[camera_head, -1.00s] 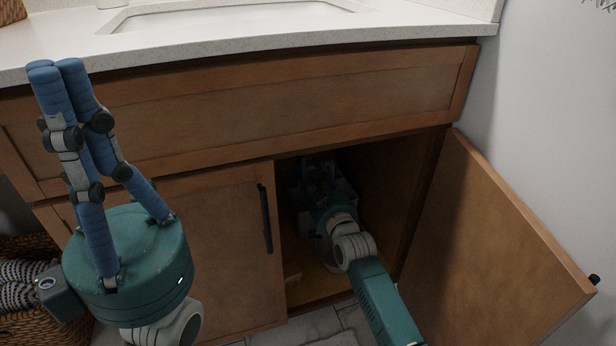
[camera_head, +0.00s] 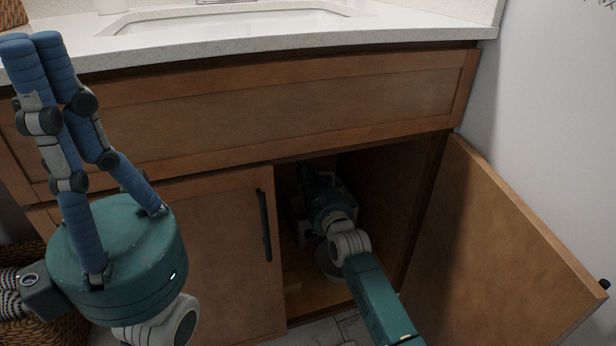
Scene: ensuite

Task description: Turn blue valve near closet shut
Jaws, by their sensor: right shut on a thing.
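My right gripper (camera_head: 318,182) is inside the open cabinet under the sink, deep in shadow. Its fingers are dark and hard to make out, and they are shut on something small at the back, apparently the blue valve. The valve itself is hidden by the gripper and the dark, so its turn position cannot be seen. My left gripper (camera_head: 30,45) is raised in front of the left part of the vanity. Its blue fingers point up with the tips together, and it holds nothing.
The right cabinet door (camera_head: 500,250) stands open toward the right wall. The left door (camera_head: 220,250) is closed, with a black handle (camera_head: 265,225). The white countertop (camera_head: 250,38) overhangs above. A woven basket (camera_head: 40,325) stands at lower left.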

